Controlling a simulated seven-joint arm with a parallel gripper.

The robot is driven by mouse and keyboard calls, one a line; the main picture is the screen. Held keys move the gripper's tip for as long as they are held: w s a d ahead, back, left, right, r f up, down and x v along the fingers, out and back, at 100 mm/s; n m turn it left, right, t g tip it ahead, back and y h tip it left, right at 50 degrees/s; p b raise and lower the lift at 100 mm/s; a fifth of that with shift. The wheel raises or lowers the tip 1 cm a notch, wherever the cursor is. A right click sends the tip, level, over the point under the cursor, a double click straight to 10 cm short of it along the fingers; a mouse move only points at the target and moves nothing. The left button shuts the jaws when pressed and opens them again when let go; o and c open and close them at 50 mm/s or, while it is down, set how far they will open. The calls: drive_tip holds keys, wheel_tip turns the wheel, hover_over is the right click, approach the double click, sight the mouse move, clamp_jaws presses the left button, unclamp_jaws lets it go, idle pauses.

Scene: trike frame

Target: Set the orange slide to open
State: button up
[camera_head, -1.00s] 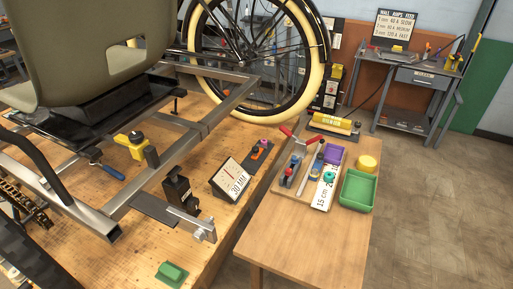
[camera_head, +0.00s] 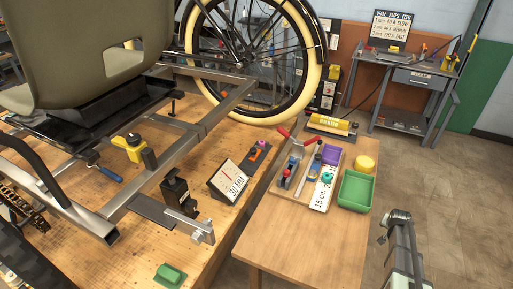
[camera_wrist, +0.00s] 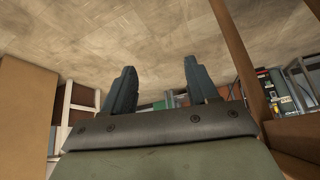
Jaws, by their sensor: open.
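The orange slide (camera_head: 254,153) is a small orange piece on a dark base plate, with a purple knob (camera_head: 263,144) beside it. It sits on the wooden workbench, just behind the 30 MM dial box (camera_head: 229,181) in the head view. It is too small there to read its setting. My gripper (camera_wrist: 159,65) is open and empty in the wrist view, its two dark fingers spread apart. In the head view my arm is at the lower right, well away from the slide. The slide does not show in the wrist view.
A side table (camera_head: 290,240) holds a tool tray with red-handled pliers, a green bin (camera_head: 356,190) and a yellow round pot (camera_head: 364,163). The trike frame (camera_head: 165,165) and wheel stand left of and behind the slide. Floor between side table and far desk is clear.

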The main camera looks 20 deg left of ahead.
drive_tip(key=w+r+t, duration=0.4)
drive_tip(key=w+r, duration=1)
drive_tip(key=r, duration=0.1)
drive_tip(key=shift+n+g+y, duration=0.3)
drive_tip(key=shift+n+g, duration=0.1)
drive_tip(key=shift+n, duration=0.1)
drive_tip(key=w+a+r, duration=0.1)
drive_tip(key=a+r, duration=0.3)
drive_tip(key=a, duration=0.2)
drive_tip(key=a+r, duration=0.5)
drive_tip(key=a, duration=0.1)
drive_tip(key=w+a+r, duration=0.1)
drive_tip(key=a+r, duration=0.4)
drive_tip(key=a, duration=0.1)
drive_tip(key=shift+w+a, duration=0.35)
drive_tip(key=shift+a, duration=0.05)
drive_tip(key=s+a+r+n, duration=0.1)
drive_tip(key=a+r, duration=0.3)
drive_tip(key=a, duration=0.2)
drive_tip(key=s+a+r, duration=0.2)
drive_tip(key=a+r, duration=0.2)
drive_tip(key=a, duration=0.3)
drive_tip(key=n+g, duration=0.9)
hover_over(253, 149)
drive_tip(key=shift+y, duration=0.3)
wheel_tip(253, 149, down, 12)
drive_tip(key=shift+d+f, duration=0.1)
drive_tip(key=shift+d, duration=0.05)
